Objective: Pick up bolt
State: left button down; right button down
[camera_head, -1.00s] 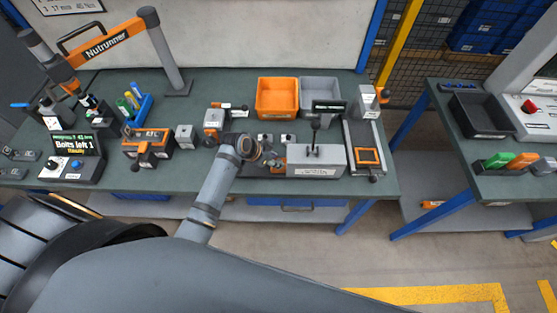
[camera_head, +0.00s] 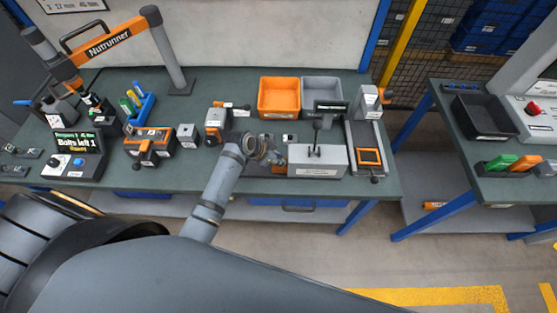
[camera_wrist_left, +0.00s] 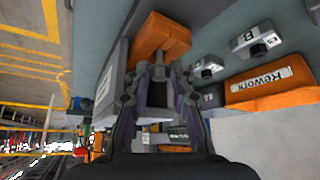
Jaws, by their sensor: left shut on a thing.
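My left gripper (camera_head: 276,160) is over the workbench, just left of the grey box with a lever (camera_head: 318,163). In the left wrist view the fingers (camera_wrist_left: 158,72) point at an orange block (camera_wrist_left: 160,38) and a grey surface. They are shut on a small grey thing between the tips, which I take to be the bolt. My right gripper is not in view.
An orange bin (camera_head: 279,97) and a grey bin (camera_head: 320,92) stand behind the gripper. In the wrist view an orange Rework container (camera_wrist_left: 270,85) lies to the right. A second bench (camera_head: 500,185) is at the right.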

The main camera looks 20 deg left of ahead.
pick_arm(q)
notch_tip(320, 180, up, 17)
jog(key=b, duration=0.2)
